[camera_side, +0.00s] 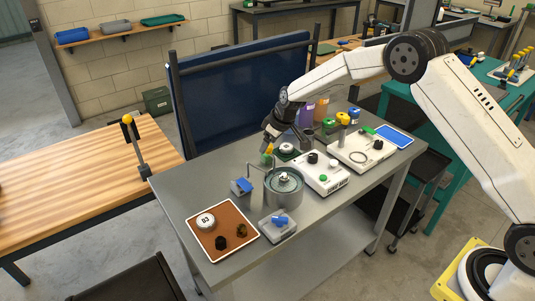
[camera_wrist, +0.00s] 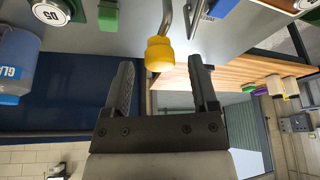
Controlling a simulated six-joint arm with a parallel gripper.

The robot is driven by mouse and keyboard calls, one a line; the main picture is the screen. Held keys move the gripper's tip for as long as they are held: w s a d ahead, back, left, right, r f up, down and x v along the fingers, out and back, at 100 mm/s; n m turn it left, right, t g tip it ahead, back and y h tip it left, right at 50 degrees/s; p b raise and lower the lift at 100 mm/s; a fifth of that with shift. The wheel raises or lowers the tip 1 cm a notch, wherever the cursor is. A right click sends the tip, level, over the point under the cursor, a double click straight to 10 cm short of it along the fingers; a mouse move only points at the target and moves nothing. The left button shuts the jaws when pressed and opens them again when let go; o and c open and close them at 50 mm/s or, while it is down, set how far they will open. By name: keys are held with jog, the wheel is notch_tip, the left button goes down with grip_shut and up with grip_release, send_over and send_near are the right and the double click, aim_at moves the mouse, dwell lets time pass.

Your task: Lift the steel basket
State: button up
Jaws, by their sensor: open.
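A round grey metal vessel (camera_side: 284,192) stands on the steel table in the side view. Inside it sits a round perforated insert with a pale knob (camera_side: 284,177), which looks like the steel basket. A thin bent metal rod (camera_side: 250,170) rises at its left. My gripper (camera_side: 268,143) is above the table, behind and left of the vessel. In the wrist view my gripper (camera_wrist: 160,68) is open and empty, its two dark fingers apart. A yellow cap (camera_wrist: 160,54) on a bent metal tube (camera_wrist: 166,18) shows between the fingertips; I cannot tell whether it touches them. The basket is not clear in the wrist view.
A brown tray (camera_side: 222,241) with a white round tin marked B3 and two dark pieces is at the front. A white device (camera_side: 322,175) is close right. Bottles (camera_side: 322,109) stand behind.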

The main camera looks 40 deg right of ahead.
jog(key=shift+r, duration=0.1)
jog(key=v, duration=0.7)
jog(key=shift+s+r, duration=0.15)
jog(key=shift+r, duration=0.1)
dwell(0.4)
jog(key=s+m+g+h, duration=0.1)
jog(key=s+m, duration=0.3)
jog(key=s, duration=2.7)
jog(key=shift+d+f+g+h, duration=0.3)
jog(key=shift+d+f+h, duration=0.05)
jog(key=shift+h, duration=0.05)
